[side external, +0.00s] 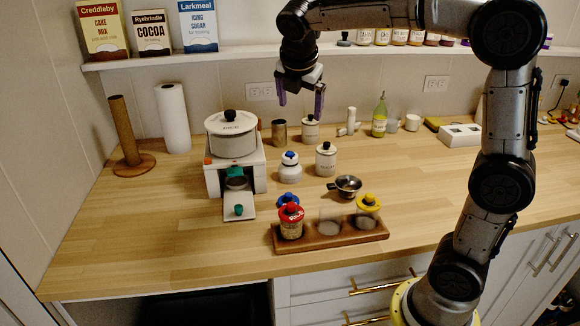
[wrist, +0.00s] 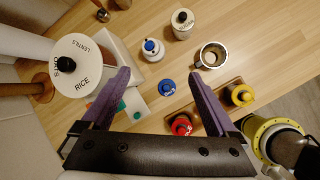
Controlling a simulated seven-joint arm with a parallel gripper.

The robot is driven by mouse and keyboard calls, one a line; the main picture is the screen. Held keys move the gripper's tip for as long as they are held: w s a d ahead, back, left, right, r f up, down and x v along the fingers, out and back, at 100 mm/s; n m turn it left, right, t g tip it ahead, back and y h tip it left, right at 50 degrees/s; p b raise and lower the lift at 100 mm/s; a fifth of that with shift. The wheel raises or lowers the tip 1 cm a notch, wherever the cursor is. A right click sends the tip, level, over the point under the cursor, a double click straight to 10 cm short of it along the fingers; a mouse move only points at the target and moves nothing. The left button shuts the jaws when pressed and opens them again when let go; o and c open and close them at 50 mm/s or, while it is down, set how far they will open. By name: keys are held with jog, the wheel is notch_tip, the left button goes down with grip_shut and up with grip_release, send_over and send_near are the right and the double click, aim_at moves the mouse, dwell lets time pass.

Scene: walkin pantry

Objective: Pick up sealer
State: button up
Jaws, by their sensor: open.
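My gripper (side external: 300,103) is open and empty, high above the back of the counter and pointing down. In the wrist view its two purple fingers are spread wide (wrist: 160,74). No label names the sealer. In the wrist view the white device (wrist: 152,53) shows just beyond the fingertips, and a blue lid (wrist: 167,87) shows between the fingers.
A white dispenser (side external: 214,178) stands left of the device, a sugar canister (side external: 326,161) right. A metal cup (side external: 347,187) and a wooden tray (side external: 330,238) with red- and yellow-lidded jars are in front. A shelf (side external: 240,51) runs behind. The counter's front left is clear.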

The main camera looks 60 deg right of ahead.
jog(key=n+g, duration=0.1)
send_near(289, 154)
jog(key=shift+g, duration=0.5)
jog(key=x, duration=0.5)
jog(key=shift+w+d+f, duration=0.1)
jog(key=shift+w+d, duration=0.1)
jog(key=shift+w, duration=0.05)
jog(key=shift+x, duration=2.95)
jog(key=shift+w, duration=0.15)
grip_shut()
